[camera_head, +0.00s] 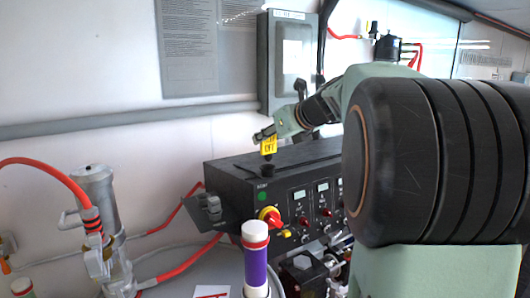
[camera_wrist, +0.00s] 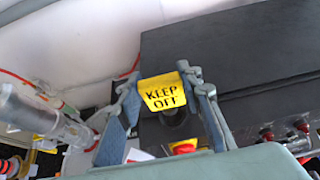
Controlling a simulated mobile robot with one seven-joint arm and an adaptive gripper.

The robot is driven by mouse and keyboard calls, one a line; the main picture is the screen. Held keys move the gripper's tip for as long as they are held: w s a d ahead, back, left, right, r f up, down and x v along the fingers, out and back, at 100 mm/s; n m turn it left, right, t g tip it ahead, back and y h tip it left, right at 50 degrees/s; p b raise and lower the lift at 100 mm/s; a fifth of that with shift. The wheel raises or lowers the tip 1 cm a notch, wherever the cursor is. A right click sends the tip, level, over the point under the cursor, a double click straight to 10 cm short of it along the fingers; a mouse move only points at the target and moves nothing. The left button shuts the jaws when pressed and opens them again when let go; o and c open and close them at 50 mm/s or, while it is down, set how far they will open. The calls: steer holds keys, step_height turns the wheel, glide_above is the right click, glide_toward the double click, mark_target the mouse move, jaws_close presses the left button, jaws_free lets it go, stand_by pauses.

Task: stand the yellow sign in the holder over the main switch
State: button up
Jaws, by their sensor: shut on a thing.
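The yellow sign (camera_head: 269,145), lettered KEEP OFF in the wrist view (camera_wrist: 163,93), is between the fingertips of my gripper (camera_head: 266,133). My gripper (camera_wrist: 159,80) is shut on it, one finger at each side edge. The sign hangs above the near left end of the black control box's top. A small dark round holder (camera_head: 265,170) sits on the box top just below the sign. In the wrist view the holder (camera_wrist: 176,118) is partly hidden by the sign; I cannot tell whether they touch. The main switch (camera_head: 270,216), a red knob on yellow, is on the box front below.
The black control box (camera_head: 230,176) has displays and red knobs on its front. A grey metal cylinder (camera_head: 98,190) with red hoses stands left. A purple, white-capped cylinder (camera_head: 255,262) stands in front. A grey wall cabinet (camera_head: 287,60) is behind my arm.

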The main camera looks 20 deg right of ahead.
mark_target(270, 148)
steer(key=f+b, duration=0.2)
steer(key=f, duration=0.1)
steer(key=shift+w+a, duration=0.1)
steer(key=shift+w, duration=0.3)
steer(key=shift+s+f+b, duration=0.25)
steer(key=shift+f+b, duration=0.05)
steer(key=shift+b, duration=0.3)
steer(key=shift+w, duration=0.1)
steer(key=shift+r, duration=0.1)
steer(key=shift+f, duration=0.25)
steer(key=o, duration=1)
steer(key=shift+o, duration=0.2)
